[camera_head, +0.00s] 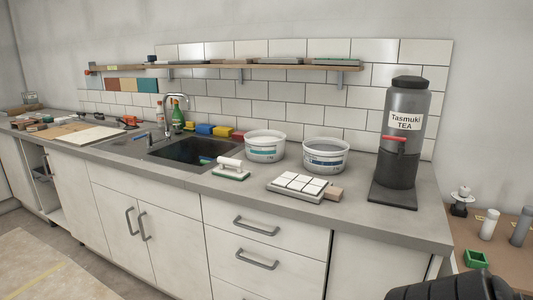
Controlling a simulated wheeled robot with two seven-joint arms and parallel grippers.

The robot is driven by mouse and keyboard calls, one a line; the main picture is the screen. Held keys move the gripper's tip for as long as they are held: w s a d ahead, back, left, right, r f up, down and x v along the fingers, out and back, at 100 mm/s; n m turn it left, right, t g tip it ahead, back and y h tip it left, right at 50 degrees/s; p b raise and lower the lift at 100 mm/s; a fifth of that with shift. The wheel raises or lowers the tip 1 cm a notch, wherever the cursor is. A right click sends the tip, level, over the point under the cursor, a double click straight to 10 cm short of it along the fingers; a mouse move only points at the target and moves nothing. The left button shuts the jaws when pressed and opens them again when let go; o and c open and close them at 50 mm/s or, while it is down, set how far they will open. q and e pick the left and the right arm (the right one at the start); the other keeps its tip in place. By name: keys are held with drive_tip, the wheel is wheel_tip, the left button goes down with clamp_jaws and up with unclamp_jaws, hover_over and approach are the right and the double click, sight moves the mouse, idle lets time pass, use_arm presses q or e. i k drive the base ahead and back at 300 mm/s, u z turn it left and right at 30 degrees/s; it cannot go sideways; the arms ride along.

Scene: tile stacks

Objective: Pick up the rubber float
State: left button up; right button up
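The rubber float (231,171) appears to be the small tool with a white grip and a green-edged base. It rests on the grey countertop (246,210), near the front right corner of the sink. Nothing holds it. Neither of my grippers shows in the view. A dark rounded part at the bottom right edge looks like part of my own arm.
Two white buckets (265,145) (325,155) stand behind the float. A tray of white tiles (297,185) lies to its right. The sink (192,152) is to its left. A tall tea dispenser (404,135) stands further right. Bare countertop lies in front of the float.

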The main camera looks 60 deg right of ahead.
sight(239, 174)
drive_tip(key=i, duration=2.6)
drive_tip(key=z, duration=3.4)
